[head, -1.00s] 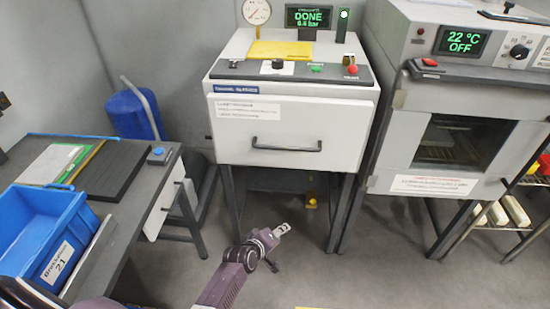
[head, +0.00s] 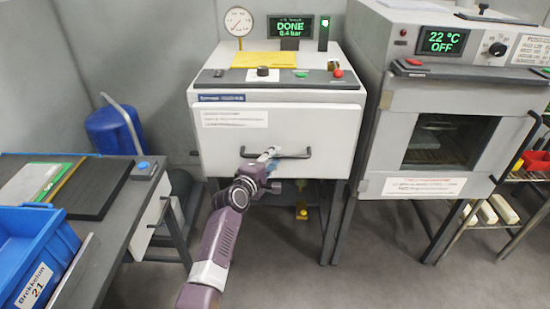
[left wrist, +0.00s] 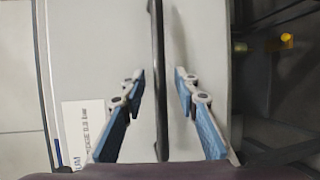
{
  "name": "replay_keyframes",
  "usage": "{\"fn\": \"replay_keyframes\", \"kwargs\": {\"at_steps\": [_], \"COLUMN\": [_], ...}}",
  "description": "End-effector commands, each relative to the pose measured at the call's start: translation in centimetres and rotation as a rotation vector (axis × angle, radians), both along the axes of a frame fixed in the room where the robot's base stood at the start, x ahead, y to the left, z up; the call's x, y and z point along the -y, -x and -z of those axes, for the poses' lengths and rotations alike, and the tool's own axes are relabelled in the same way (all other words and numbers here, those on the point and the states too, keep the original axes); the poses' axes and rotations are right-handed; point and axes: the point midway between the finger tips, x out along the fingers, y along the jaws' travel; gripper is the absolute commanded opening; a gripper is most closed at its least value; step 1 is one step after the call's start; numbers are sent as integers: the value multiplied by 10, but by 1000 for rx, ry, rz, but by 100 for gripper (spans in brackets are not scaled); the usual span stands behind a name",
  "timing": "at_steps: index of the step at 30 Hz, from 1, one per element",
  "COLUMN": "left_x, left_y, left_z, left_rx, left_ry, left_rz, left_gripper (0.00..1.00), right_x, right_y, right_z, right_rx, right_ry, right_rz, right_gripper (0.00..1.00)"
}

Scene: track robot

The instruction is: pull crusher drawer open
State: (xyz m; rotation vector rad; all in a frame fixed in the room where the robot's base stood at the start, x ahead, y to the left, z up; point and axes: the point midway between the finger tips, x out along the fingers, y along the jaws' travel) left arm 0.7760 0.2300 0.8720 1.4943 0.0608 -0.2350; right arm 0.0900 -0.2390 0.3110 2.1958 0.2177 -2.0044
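The crusher (head: 285,85) is a grey-white cabinet with a dark control strip and a screen reading "DONE 0.4 bar". Its drawer (head: 325,128) has a pale front with a label and a dark bar handle (head: 290,156). The drawer looks shut. My left gripper (head: 268,154) is at the left part of the handle. In the left wrist view, its two blue-padded fingers (left wrist: 158,80) are spread, with the handle (left wrist: 159,60) running between them and a gap on both sides. My right gripper is not in view.
An oven (head: 440,120) reading "22 °C OFF" stands close on the right. A table with a blue crate (head: 35,250) is at the left. A blue container (head: 110,130) stands behind it. The floor before the crusher is clear.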

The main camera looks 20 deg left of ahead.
Motion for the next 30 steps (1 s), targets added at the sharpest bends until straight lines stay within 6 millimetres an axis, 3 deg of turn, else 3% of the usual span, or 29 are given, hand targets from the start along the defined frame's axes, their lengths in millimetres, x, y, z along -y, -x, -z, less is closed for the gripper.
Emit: {"fn": "replay_keyframes", "kwargs": {"at_steps": [6, 14, 22, 30], "left_x": [1, 1, 1, 1], "left_y": [-11, -12, -11, -11], "left_z": [3, 2, 3, 3], "left_rx": [-1, -1, -1, -2], "left_ry": [-1, -2, -1, -1], "left_rz": [-1, -1, -1, -1], "left_gripper": [29, 29, 0, 0], "right_x": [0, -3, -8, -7], "right_y": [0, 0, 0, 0], "right_z": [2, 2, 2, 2], "right_rx": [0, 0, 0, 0], "right_ry": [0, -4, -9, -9], "right_rz": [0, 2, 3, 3], "right_gripper": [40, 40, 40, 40]}}
